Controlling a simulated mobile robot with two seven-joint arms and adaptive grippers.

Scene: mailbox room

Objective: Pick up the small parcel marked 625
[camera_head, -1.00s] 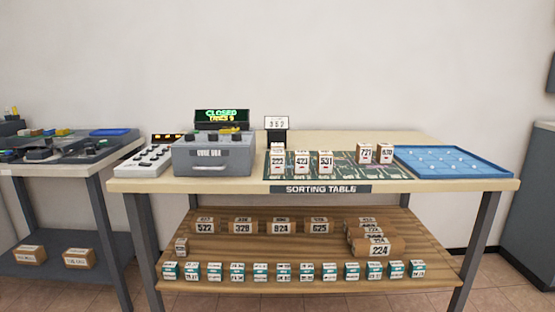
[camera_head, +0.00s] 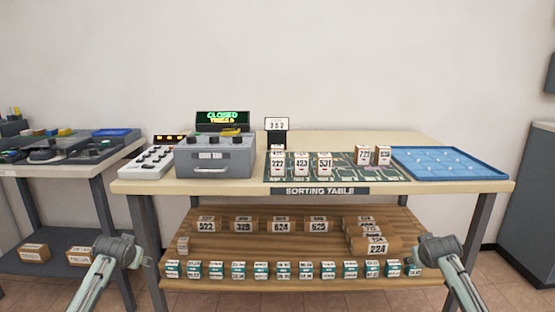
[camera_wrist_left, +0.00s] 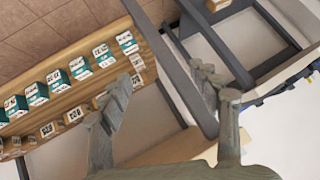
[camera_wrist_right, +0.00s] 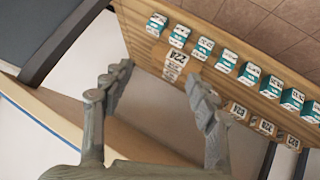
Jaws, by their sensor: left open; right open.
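A brown parcel (camera_head: 318,224) in the back row of the wooden lower shelf, under the sorting table, has a blurred label that looks like 625 or 525. My right gripper (camera_head: 438,249) is in front of the shelf's right end, open and empty, as the right wrist view (camera_wrist_right: 157,88) shows. Both are apart from the parcel.
Small teal-and-white boxes (camera_head: 283,271) line the shelf's front edge. A stack of brown parcels marked 224 (camera_head: 377,249) stands at its right. The tabletop above holds small parcels (camera_head: 301,165), a grey coin-box-like unit (camera_head: 214,157) and a blue tray (camera_head: 478,173). Table legs (camera_head: 147,240) flank the shelf.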

